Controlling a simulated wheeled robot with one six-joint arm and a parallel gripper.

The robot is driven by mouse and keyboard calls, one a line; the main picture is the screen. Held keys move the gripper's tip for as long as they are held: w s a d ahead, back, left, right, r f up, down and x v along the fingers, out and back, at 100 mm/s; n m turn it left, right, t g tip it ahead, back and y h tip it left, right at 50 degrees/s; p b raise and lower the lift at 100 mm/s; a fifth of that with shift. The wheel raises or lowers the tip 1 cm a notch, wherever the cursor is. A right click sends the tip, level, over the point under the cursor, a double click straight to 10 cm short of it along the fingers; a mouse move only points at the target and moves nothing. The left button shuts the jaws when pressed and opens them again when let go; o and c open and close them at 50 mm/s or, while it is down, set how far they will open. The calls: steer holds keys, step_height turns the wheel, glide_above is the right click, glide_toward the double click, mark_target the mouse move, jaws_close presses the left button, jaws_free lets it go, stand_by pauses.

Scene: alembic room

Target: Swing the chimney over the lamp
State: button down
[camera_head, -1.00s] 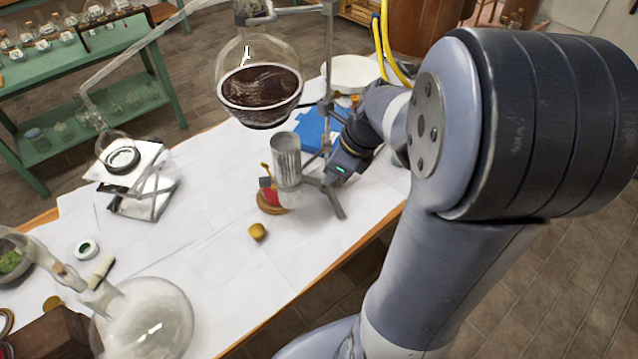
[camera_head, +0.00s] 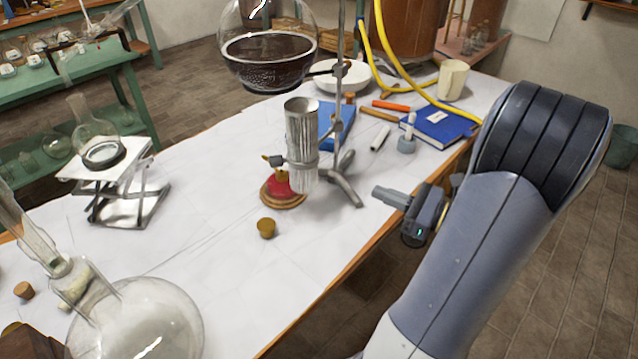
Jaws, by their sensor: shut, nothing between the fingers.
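The chimney (camera_head: 302,132) is a grey metal cylinder, upright beside the stand's rod and beneath the round flask of dark liquid. The lamp (camera_head: 279,184) is a small red body on a round wooden base, at the chimney's lower left. The chimney overlaps the lamp's right side in this view; whether it is over the lamp or beside it I cannot tell. My gripper (camera_head: 378,191) is to the right of both, near the table's front edge, apart from them. It is shut and empty, its tips pointing left.
The stand's rod (camera_head: 338,100) and foot (camera_head: 344,188) are between the chimney and my gripper. The flask (camera_head: 268,66) hangs above. A small brown cap (camera_head: 266,228) lies in front of the lamp. Blue book (camera_head: 438,126), candle-like white stick (camera_head: 380,138) and yellow hose (camera_head: 400,75) are behind my gripper.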

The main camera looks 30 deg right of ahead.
mark_target(315, 167)
steer(key=x, duration=1.4)
steer(key=shift+s+r+p, duration=0.1)
steer(key=shift+p, duration=0.2)
steer(key=shift+a, duration=0.1)
